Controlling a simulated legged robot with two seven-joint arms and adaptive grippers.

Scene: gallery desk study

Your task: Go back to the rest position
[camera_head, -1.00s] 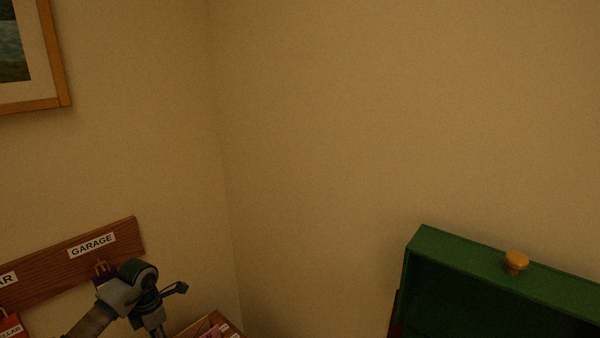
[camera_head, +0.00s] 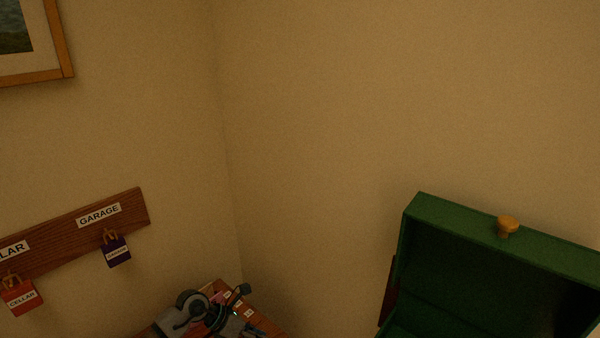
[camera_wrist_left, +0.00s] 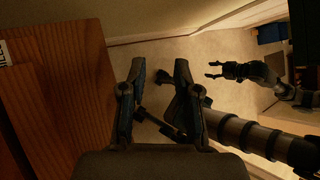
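My left gripper (camera_head: 217,314) is low in the head view, above the wooden desk area by the wall corner. In the left wrist view its two fingers (camera_wrist_left: 158,72) are apart with nothing between them. A purple tag (camera_head: 117,252) hangs from the hook under the GARAGE label on the wooden wall rack (camera_head: 70,232). A red CELLAR tag (camera_head: 22,298) hangs farther left. My left gripper is apart from both tags. My right gripper (camera_wrist_left: 212,70) shows small in the left wrist view, its fingers apart and empty.
A framed picture (camera_head: 66,40) hangs at upper left. In the left wrist view a wooden surface (camera_wrist_left: 70,80) lies close to the left of my fingers. Floor (camera_wrist_left: 190,55) shows beyond them.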

